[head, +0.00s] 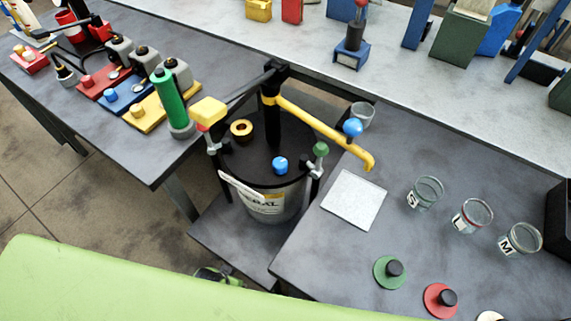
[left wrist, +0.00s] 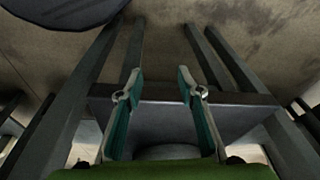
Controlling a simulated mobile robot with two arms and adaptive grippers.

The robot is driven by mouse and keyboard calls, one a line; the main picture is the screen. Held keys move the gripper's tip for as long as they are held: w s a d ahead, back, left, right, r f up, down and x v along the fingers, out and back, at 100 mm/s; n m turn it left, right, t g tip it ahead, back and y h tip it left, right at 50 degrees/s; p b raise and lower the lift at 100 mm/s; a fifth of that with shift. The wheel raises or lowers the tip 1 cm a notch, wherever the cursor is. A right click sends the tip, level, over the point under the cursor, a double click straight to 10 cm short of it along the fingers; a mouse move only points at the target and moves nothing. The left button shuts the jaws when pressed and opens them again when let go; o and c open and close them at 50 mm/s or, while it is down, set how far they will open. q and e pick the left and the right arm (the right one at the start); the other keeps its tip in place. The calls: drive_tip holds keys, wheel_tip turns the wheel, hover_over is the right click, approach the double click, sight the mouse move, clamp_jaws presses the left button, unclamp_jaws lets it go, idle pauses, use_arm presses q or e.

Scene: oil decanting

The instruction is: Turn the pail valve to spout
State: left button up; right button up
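The pail (head: 268,207) is a pale labelled container with a black lid (head: 243,158). A black pump post (head: 269,110) rises from the lid, and a yellow spout pipe (head: 315,123) runs from it to the right, its end bent down. Another blue knob (head: 280,165) is on the lid. I cannot tell for sure which is the valve, or its setting. My left gripper (left wrist: 160,76) is open and empty in the left wrist view, with no pail part between its fingers. My right gripper is not in view.
A white pad (head: 355,198) lies right of the pail, before glass jars marked S (head: 425,192), L (head: 472,215) and M (head: 520,239). A green bottle (head: 170,100) stands left.

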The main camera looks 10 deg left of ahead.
sight(277, 171)
use_arm(q)
drive_tip(key=w+r+n+t+y+b, duration=0.1)
drive_tip(key=w+r+t, duration=0.25)
drive_tip(key=r, duration=0.45)
drive_tip(key=w+a+r+n+t+b, duration=0.1)
drive_tip(key=w+r+t, duration=0.3)
drive_tip(key=r, duration=0.5)
drive_tip(key=w+r+n+t+y+b, duration=0.1)
drive_tip(key=w+r+t, duration=0.2)
drive_tip(key=w+r, duration=0.4)
drive_tip(key=s+d+r+m+t+h, duration=0.3)
drive_tip(key=d+r+t+h, duration=0.25)
drive_tip(key=d+r, duration=0.3)
drive_tip(key=shift+g, duration=0.5)
drive_tip(key=p+x, duration=0.1)
drive_tip(key=x, duration=0.3)
drive_tip(key=p+x, duration=0.1)
drive_tip(key=x, duration=0.4)
drive_tip(key=f+p+x, duration=0.1)
drive_tip(key=x, duration=0.3)
drive_tip(key=shift+w+d, duration=0.1)
drive_tip(key=shift+w, duration=0.3)
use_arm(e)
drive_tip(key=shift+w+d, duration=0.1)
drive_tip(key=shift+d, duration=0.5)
use_arm(q)
drive_tip(key=c, duration=0.8)
drive_tip(key=shift+r, duration=0.1)
drive_tip(key=shift+c, duration=0.2)
